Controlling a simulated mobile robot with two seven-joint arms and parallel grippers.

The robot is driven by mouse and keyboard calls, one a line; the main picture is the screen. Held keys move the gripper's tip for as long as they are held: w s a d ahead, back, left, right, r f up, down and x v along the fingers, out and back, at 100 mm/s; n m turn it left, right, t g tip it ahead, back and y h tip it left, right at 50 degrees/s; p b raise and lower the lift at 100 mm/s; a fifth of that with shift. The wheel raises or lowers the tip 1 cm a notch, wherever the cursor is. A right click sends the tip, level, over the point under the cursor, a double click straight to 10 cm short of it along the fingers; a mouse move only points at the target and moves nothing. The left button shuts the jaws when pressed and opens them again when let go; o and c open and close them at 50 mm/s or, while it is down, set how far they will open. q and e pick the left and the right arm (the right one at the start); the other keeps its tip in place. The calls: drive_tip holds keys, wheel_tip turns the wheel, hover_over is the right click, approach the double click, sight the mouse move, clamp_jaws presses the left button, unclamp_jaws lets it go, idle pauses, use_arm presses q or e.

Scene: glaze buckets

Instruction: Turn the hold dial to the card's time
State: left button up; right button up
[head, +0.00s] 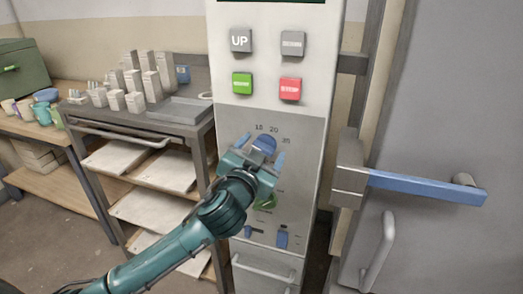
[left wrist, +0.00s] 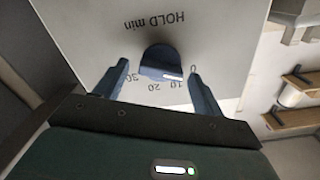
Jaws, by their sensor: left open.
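The hold dial is a blue knob (head: 264,144) on the grey lower panel of the tall cabinet, with small figures above it. In the left wrist view the dial (left wrist: 158,58) appears upside down beside "HOLD min", with a white mark on its rim near the figure 10. My left gripper (head: 262,149) is open in front of the dial. In the left wrist view its fingers (left wrist: 159,70) stand one on each side of the dial, with gaps. I cannot make out a card with a time. My right gripper is not in view.
Above the dial are a green button (head: 242,83), a red button (head: 290,89) and two grey ones. A green knob (head: 266,203) and blue switches sit below. A door with a blue lever (head: 425,187) is to the right, a shelf rack (head: 140,130) to the left.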

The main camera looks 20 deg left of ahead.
use_arm(q)
drive_tip(key=shift+w, duration=0.1)
drive_tip(key=shift+c, duration=0.4)
drive_tip(key=c, duration=0.9)
